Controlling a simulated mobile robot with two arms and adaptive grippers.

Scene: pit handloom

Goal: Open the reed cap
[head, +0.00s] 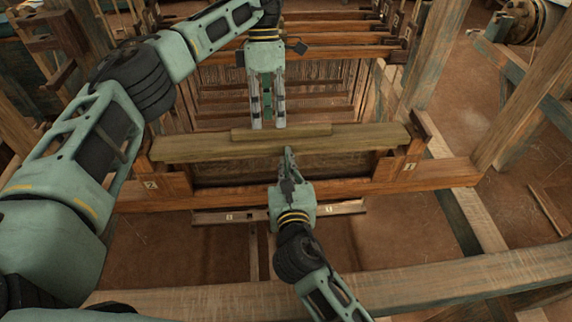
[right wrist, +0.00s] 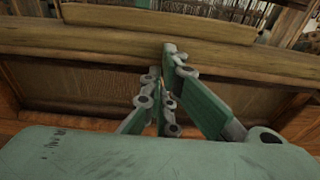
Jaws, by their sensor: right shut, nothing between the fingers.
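The reed cap (head: 200,148) is a long olive-brown wooden beam lying across the loom's batten, with a raised strip (head: 310,131) along its top middle. My left gripper (head: 267,124) comes over from the far side, fingers parted, its tips at the strip's far edge; I cannot tell whether they touch. My right gripper (head: 288,151) is shut and empty, its tips at the near face of the cap. In the right wrist view the right fingertips (right wrist: 170,48) overlap the cap's front face (right wrist: 90,43); contact is unclear. The reed (right wrist: 95,80) shows below the cap.
Upright end posts marked 2 (head: 151,184) and 1 (head: 409,166) flank the cap. Several heddle shafts (head: 330,53) stand behind it. A thick front beam (head: 430,286) crosses the near side. Small number-marked treadle bars (head: 340,208) lie below the batten.

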